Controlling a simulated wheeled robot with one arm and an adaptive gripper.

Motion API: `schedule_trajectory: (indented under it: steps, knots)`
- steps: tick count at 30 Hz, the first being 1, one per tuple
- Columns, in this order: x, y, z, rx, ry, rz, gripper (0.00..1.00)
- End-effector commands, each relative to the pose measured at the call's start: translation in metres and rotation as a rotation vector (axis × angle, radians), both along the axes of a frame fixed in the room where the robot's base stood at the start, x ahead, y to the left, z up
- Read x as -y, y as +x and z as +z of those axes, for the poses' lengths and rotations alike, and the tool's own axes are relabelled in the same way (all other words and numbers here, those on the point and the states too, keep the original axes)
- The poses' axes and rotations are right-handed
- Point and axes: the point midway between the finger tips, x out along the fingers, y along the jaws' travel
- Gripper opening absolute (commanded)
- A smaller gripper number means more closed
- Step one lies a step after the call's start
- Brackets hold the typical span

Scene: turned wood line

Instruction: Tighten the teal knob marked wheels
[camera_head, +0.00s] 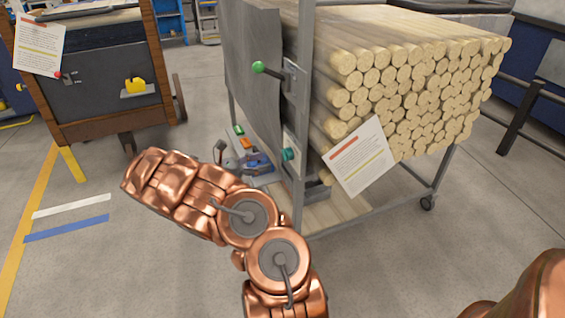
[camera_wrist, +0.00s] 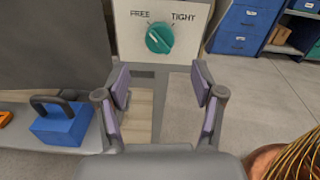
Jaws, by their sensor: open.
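The teal knob (camera_wrist: 159,39) sits on a pale plate (camera_wrist: 128,46) marked FREE on the left and TIGHT on the right. Its light pointer line appears to lean up and left, toward FREE. The knob (camera_head: 287,154) also shows in the head view, low on the grey post of the wood cart. My gripper (camera_wrist: 161,85) is open and empty, its purple-padded fingers spread below the knob in the wrist view, not around it. In the head view my copper arm reaches toward the cart, and I cannot make out the gripper clearly there.
The cart carries stacked round wood rods (camera_head: 420,85). A green-knobbed lever (camera_head: 259,68) sticks out above the teal knob. A paper sign (camera_head: 360,157) hangs to its right. A blue block with a handle (camera_wrist: 62,124) lies on the low shelf. Open floor (camera_head: 130,265) lies at left.

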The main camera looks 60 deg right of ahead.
Motion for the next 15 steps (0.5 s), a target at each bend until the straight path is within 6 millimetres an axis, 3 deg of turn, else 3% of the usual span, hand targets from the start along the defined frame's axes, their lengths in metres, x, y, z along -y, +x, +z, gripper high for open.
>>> schedule_trajectory:
  steps: [15]
  knots:
    - [0.053, -0.035, -0.002, -0.003, -0.001, -0.001, 0.68]
